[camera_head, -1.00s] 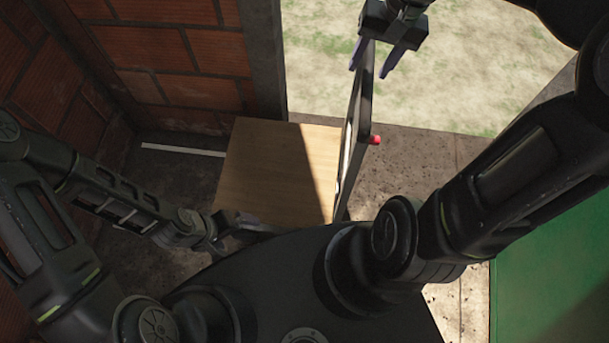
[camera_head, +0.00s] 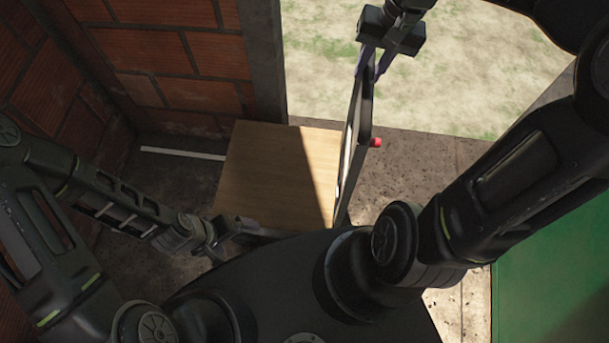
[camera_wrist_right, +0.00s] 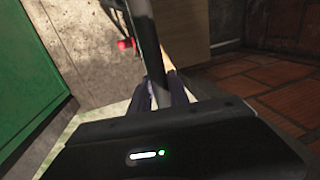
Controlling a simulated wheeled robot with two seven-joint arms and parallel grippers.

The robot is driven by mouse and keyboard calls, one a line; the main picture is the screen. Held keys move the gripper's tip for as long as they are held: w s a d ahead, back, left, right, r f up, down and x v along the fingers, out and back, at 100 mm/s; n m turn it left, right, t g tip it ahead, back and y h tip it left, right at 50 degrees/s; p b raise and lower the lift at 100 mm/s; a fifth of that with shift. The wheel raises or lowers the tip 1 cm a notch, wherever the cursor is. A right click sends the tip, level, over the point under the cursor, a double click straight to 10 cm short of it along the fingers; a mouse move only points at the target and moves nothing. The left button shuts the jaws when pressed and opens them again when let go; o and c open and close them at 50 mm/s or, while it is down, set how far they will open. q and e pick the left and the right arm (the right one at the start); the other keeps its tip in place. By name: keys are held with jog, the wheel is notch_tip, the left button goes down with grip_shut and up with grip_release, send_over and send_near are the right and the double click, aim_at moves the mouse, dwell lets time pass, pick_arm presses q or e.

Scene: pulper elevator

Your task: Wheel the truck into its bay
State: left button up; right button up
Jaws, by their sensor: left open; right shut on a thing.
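The truck has a flat wooden deck (camera_head: 280,165) and an upright dark handle frame (camera_head: 352,150) along its right side. A red knob (camera_head: 376,142) sticks out from the frame. My right gripper (camera_head: 373,68) is shut on the top of the handle frame. In the right wrist view the bar (camera_wrist_right: 148,40) runs between the fingers (camera_wrist_right: 163,92), with the red knob (camera_wrist_right: 126,44) beyond. My left gripper (camera_head: 222,238) is open at the deck's near left corner. I cannot tell whether it touches the deck. The truck's wheels are hidden.
Brick walls (camera_head: 165,60) form a corner behind and left of the truck. A white floor line (camera_head: 183,152) lies left of the deck. A grey post (camera_head: 262,60) stands at the opening onto grass (camera_head: 470,70). A green panel (camera_head: 555,265) is at the lower right.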

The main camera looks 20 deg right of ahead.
jog(key=w+a, duration=0.6)
jog(key=a, duration=0.4)
jog(key=shift+a, duration=0.3)
jog(key=shift+s, duration=0.1)
jog(key=w+a+p, duration=0.1)
jog(key=w+a, duration=0.5)
jog(key=a, duration=0.4)
jog(key=shift+a, duration=0.25)
jog(key=shift+s, duration=0.1)
